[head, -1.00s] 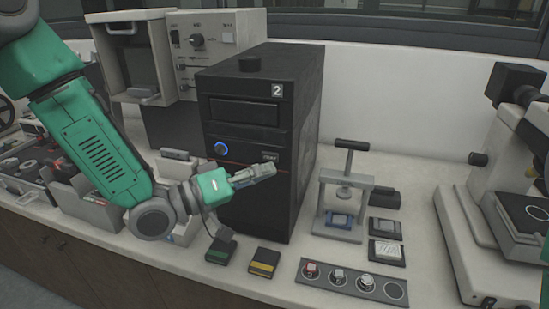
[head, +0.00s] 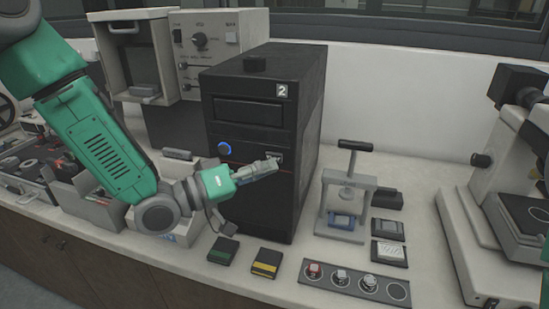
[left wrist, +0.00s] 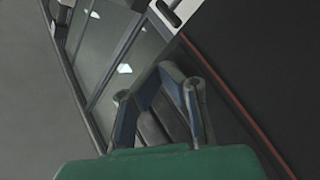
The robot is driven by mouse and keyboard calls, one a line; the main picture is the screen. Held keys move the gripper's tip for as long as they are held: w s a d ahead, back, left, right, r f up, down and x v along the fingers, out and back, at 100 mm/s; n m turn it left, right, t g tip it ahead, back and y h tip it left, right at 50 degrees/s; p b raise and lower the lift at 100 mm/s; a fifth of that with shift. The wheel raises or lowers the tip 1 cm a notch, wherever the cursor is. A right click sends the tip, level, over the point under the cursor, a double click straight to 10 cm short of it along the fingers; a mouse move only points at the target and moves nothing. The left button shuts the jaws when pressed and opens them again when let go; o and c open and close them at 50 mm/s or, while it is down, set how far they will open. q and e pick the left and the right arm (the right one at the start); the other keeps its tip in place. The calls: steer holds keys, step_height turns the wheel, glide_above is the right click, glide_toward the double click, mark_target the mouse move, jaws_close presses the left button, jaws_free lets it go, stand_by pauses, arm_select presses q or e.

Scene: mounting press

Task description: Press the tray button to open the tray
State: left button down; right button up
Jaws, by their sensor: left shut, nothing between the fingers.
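A black tower unit (head: 302,130) marked "2" stands on the bench in the middle of the head view. Its front has a flat rectangular panel (head: 247,111), a blue-lit round button (head: 224,148) and a small light-lettered button (head: 274,156), whose lettering is too small to read surely. No tray sticks out. My left gripper (head: 274,166) is shut and empty, in front of the tower's face, its tips just below the small button. I cannot tell whether they touch. In the left wrist view its fingers (left wrist: 168,72) meet near the dark face with a red line.
Green (head: 223,251) and yellow (head: 266,262) topped blocks lie before the tower. A microscope (head: 505,170) stands at the right. Open boxes (head: 90,205) sit at the left.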

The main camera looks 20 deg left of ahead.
arm_select(q)
steer(key=shift+a, duration=0.3)
arm_select(e)
steer(key=shift+a+r, duration=0.1)
steer(key=shift+a, duration=0.2)
arm_select(q)
steer(key=shift+d, duration=0.55)
arm_select(e)
steer(key=shift+d, duration=0.5)
arm_select(q)
steer(key=shift+w+a+r, duration=0.1)
steer(key=shift+w+a, duration=0.15)
steer(key=shift+w, duration=0.05)
steer(key=shift+a, duration=0.35)
arm_select(e)
steer(key=shift+a, duration=0.4)
